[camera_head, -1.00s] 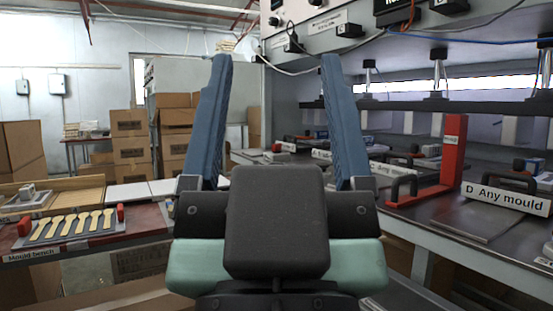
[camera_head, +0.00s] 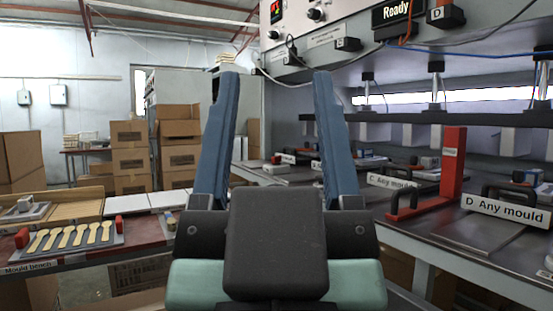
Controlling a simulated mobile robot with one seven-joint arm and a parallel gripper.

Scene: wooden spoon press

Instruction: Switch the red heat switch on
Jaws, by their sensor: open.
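My gripper (camera_head: 275,75) is open and empty, with its two blue fingers pointing up and away, apart from each other. The control panel (camera_head: 350,30) of the press is at the top right, above and beyond the fingertips. At the panel's upper left edge is a small red and orange patch (camera_head: 276,10); I cannot tell whether it is the heat switch or a display. Round knobs (camera_head: 315,14) sit near it. A black "Ready" display (camera_head: 398,11) is farther right. No clearly recognisable red heat switch shows; the panel's top is cut off.
The press bed (camera_head: 420,225) with labelled moulds and a red upright (camera_head: 452,165) lies to the right. A mould bench (camera_head: 150,235) with a spoon tray (camera_head: 70,240) is at left. Cardboard boxes (camera_head: 130,150) stand behind. Cables hang along the panel's lower edge.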

